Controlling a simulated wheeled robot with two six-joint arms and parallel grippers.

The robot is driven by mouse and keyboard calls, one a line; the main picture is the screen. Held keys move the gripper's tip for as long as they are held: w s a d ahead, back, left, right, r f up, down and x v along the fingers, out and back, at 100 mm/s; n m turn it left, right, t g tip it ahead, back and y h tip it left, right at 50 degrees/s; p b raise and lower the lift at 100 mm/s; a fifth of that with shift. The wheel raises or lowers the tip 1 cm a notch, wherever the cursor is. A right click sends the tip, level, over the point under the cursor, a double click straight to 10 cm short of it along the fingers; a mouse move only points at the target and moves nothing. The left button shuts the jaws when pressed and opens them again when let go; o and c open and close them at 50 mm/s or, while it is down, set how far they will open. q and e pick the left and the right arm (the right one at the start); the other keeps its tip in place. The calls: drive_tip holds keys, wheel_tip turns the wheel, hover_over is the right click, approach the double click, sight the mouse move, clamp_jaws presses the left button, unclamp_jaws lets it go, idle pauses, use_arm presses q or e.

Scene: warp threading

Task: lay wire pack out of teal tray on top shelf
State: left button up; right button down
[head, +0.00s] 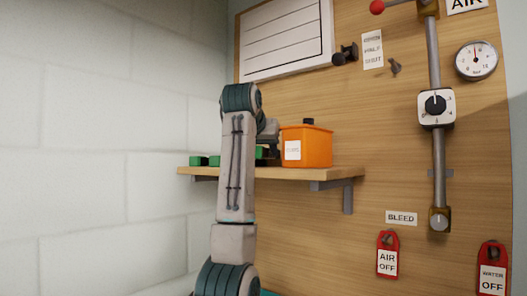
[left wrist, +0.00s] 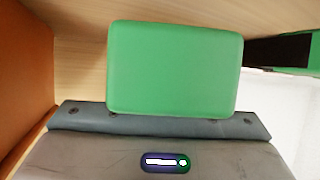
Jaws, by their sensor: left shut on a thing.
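A green wire pack (left wrist: 175,68) fills the middle of the left wrist view, held at my left gripper (left wrist: 165,118). In the head view my left gripper (head: 270,137) is mostly hidden behind my arm, low over the wooden shelf (head: 290,173). A small green part of the pack (head: 261,152) shows just right of my arm, beside the orange bin. Whether it touches the shelf cannot be told. No teal tray can be clearly made out. My right gripper is not in view.
An orange bin (head: 316,148) with a white label stands right of the gripper, close by. Other green packs (head: 199,160) sit on the shelf left of my arm; a green and black one (left wrist: 285,50) shows in the wrist view. Wall valves and gauge (head: 476,60) are at right.

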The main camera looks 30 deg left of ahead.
use_arm(q)
drive_tip(key=shift+a+f, duration=0.2)
drive_tip(key=shift+f, duration=0.75)
drive_tip(key=shift+d, duration=0.15)
drive_tip(key=shift+f, duration=0.15)
drive_tip(key=o, duration=1.3)
